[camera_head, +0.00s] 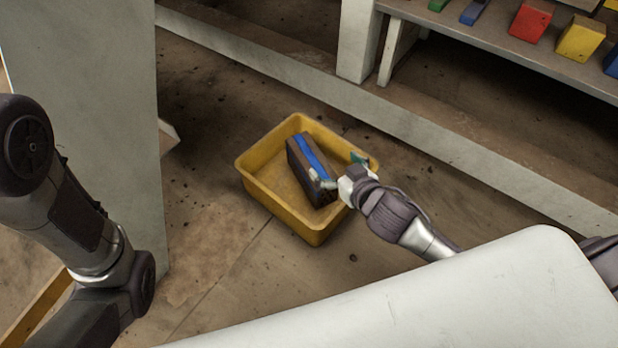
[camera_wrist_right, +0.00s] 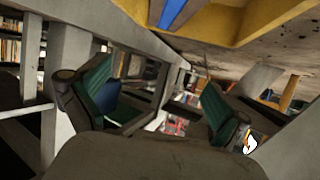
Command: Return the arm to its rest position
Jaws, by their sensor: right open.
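My right arm (camera_head: 400,220) reaches in from the right in the head view. The brick's blue stripe (camera_wrist_right: 172,12) shows at the top of that view, outside the fingers. My left arm (camera_head: 75,215) is folded at the left; its gripper is out of view.
The yellow bin (camera_head: 268,205) stands on the dirty floor (camera_head: 215,255) with the brick inside. A pale panel (camera_head: 90,90) stands at left. A shelf (camera_head: 480,35) with coloured blocks and a long low ledge (camera_head: 400,112) lie behind. My white base fills the lower right.

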